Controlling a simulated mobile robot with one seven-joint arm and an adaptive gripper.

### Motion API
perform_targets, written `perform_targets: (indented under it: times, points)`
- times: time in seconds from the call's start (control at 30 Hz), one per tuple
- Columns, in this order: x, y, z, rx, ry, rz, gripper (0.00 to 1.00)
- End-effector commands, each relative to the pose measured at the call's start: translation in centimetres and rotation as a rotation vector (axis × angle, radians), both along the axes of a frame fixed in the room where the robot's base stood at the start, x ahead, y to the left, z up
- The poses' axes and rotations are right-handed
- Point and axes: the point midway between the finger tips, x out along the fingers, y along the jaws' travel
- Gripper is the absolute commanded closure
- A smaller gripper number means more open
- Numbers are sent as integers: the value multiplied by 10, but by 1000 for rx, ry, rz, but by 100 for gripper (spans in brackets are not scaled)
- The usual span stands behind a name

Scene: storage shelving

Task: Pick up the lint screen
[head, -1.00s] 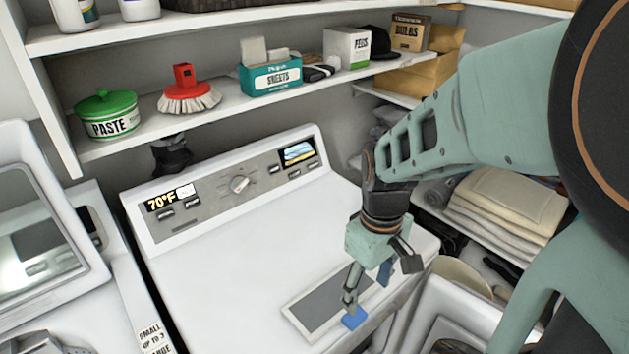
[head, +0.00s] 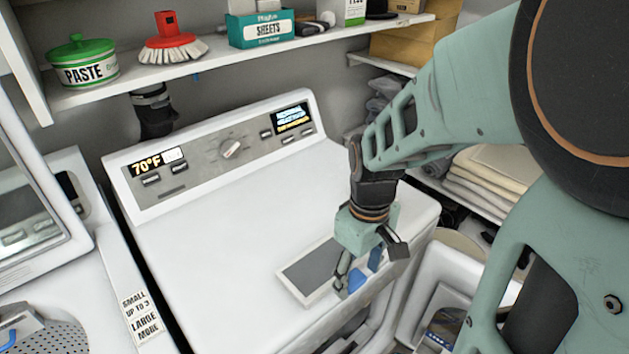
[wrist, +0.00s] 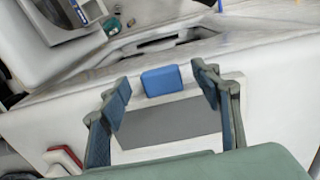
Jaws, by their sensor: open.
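The lint screen (head: 312,268) is a flat white frame with a grey mesh panel and a blue tab (head: 357,279) at one end. It lies on the white machine's top near the front edge. It also shows in the wrist view, with its grey mesh (wrist: 170,126) below the blue tab (wrist: 162,80). My gripper (head: 361,267) is open over the tab end. In the wrist view my gripper (wrist: 162,93) has one finger on each side of the tab, with gaps between. Whether the fingertips are level with the tab is unclear.
The machine's control panel (head: 230,148) rises behind. A shelf (head: 215,75) above holds a paste pot (head: 83,63), a red brush (head: 170,42) and a sheets box (head: 261,28). A white bin (head: 440,290) stands at right. Most of the machine top is clear.

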Motion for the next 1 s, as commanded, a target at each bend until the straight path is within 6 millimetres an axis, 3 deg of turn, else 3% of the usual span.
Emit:
perform_targets:
  times: [0.03,0.1,0.37,0.8,1.0]
  points:
    - [0,0,-11,0,0,0,42]
    - [0,0,-15,1,-1,0,42]
    - [0,0,-14,0,-1,0,42]
    - [0,0,-14,1,-1,0,89]
    - [0,0,-14,0,-1,0,90]
